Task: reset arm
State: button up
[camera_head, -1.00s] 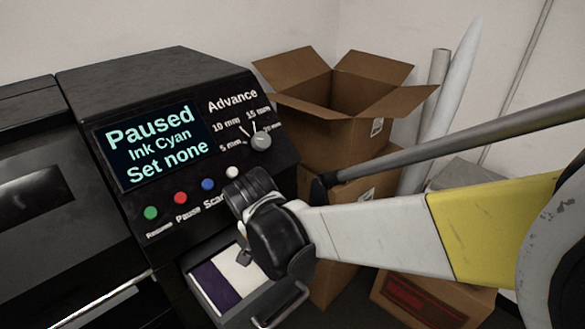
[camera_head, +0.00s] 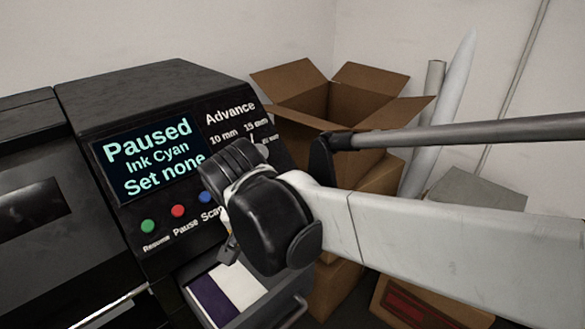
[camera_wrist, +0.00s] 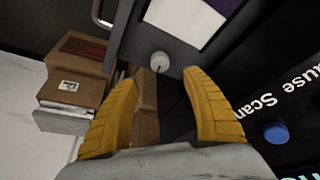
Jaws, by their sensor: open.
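My gripper (camera_wrist: 165,112) shows in the wrist view with its two yellow fingers spread apart and nothing between them. A small white knob (camera_wrist: 160,62) shows beyond the gap between the fingers; I cannot tell how far off it is. In the head view my dark wrist is in front of the right part of the black printer's control panel (camera_head: 125,215), and the fingers are mostly hidden behind it. The panel's screen (camera_head: 150,155) reads Paused, Ink Cyan, Set none. The advance dial (camera_head: 262,150) is partly covered by my wrist.
An open drawer (camera_head: 296,312) below the panel holds a white and purple sheet (camera_head: 240,285). An open cardboard box (camera_head: 345,105) stands on other boxes behind my arm. White rolls (camera_head: 440,110) lean on the wall. A blue button (camera_wrist: 276,133) is right of my fingers.

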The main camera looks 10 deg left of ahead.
jog(key=shift+v, duration=0.85)
jog(key=shift+d, duration=0.1)
jog(key=s+d+f+t+b, duration=0.1)
jog(key=s+d+f, duration=0.1)
jog(key=d, duration=0.7)
jog(key=s+d+f+t+b, duration=0.1)
jog(key=s+d, duration=0.1)
jog(key=d, duration=0.8)
jog(key=s+d+f+b, duration=0.2)
jog(key=s+d, duration=0.1)
jog(key=d, duration=0.7)
jog(key=shift+d+f+t, duration=0.2)
jog(key=shift+f+t, duration=0.15)
jog(key=shift+t, duration=0.05)
